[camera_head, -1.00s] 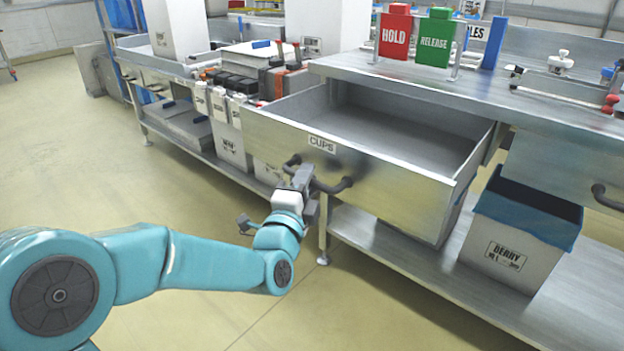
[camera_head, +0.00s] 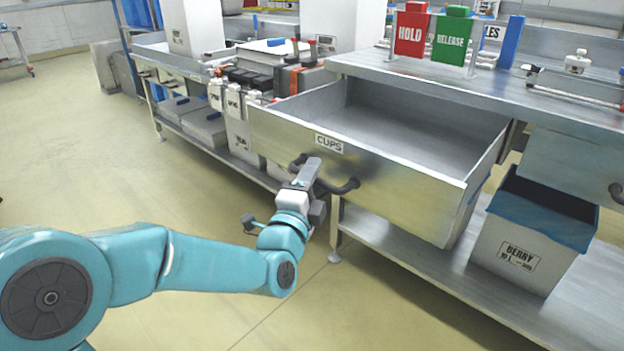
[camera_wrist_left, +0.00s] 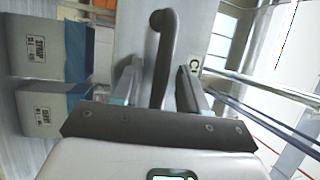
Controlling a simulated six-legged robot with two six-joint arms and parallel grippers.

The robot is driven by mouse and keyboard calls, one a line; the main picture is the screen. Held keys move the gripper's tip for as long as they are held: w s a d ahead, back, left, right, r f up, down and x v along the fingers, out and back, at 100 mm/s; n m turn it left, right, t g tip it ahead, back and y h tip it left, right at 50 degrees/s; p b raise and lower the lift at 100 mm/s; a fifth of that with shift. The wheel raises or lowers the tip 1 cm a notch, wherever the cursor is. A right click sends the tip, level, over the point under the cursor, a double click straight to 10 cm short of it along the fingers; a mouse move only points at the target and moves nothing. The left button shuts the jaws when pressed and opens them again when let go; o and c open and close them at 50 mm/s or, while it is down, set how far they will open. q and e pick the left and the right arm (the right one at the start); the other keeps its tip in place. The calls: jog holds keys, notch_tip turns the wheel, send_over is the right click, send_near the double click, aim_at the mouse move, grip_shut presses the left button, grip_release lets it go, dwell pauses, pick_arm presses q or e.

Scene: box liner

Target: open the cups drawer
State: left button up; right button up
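The cups drawer (camera_head: 400,183) is a metal drawer labelled CUPS, pulled well out of the bench. Its empty interior shows. Its dark bar handle (camera_head: 340,187) is on the front face, and it also shows in the wrist view (camera_wrist_left: 163,50). My left gripper (camera_head: 308,172) is at the left part of this handle. In the wrist view the handle runs between the two fingers of the left gripper (camera_wrist_left: 160,88), with gaps visible beside it, so the gripper looks open around the handle. My right gripper is not in view.
A BERRY bin (camera_head: 520,250) with a blue liner stands on the lower shelf (camera_head: 420,255), right of the drawer. Red HOLD (camera_head: 411,35) and green RELEASE (camera_head: 452,40) signs stand on the bench top. The floor (camera_head: 130,190) at the left is clear.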

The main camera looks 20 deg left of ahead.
pick_arm(q)
jog(key=s+f, duration=0.1)
jog(key=s, duration=0.6)
jog(key=shift+s+d+f+p, duration=0.2)
jog(key=shift+p, duration=0.2)
